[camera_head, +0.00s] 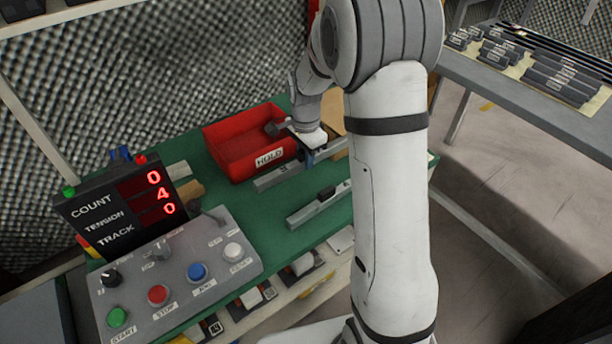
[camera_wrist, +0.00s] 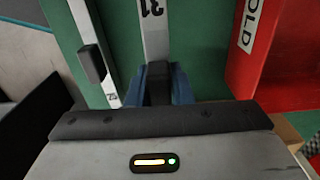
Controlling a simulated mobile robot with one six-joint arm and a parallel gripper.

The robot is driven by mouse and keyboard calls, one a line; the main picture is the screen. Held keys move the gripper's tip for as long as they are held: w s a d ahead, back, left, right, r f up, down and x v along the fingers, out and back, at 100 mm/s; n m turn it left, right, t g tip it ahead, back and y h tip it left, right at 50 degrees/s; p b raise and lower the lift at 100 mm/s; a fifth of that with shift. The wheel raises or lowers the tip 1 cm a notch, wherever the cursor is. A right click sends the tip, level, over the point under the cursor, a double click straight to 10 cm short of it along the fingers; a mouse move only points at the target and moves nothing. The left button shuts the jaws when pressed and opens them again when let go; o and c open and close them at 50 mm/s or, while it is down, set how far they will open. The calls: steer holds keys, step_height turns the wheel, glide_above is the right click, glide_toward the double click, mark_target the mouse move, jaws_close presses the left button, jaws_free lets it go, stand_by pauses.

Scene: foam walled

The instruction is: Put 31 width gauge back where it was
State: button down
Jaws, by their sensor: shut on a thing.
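The 31 width gauge is a long grey metal bar beside the red HOLD bin on the green bench, seen in the head view (camera_head: 272,177) and in the wrist view (camera_wrist: 154,38) with its "31" marking. My gripper (camera_head: 309,156) is shut on the gauge's dark sliding block, with blue fingers (camera_wrist: 158,88) on either side of it in the wrist view. Whether the bar touches the bench is hard to tell. A second, similar gauge (camera_head: 305,212) lies nearer the bench's front edge; it also shows in the wrist view (camera_wrist: 84,28), apart from the held one.
The red HOLD bin (camera_head: 226,136) stands just behind the gauge, with a dark item at its right end. A control box (camera_head: 176,273) and a counter display (camera_head: 113,212) fill the left of the bench. A side table (camera_head: 500,84) with dark blocks and rods stands at right.

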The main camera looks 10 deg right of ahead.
mark_target(306, 184)
step_height(306, 184, down, 2)
steer(key=shift+s+f, duration=0.1)
steer(key=shift+f+b, duration=0.7)
steer(key=shift+f, duration=1.7)
steer(key=shift+f, duration=0.1)
steer(key=c, duration=1.3)
jaws_free()
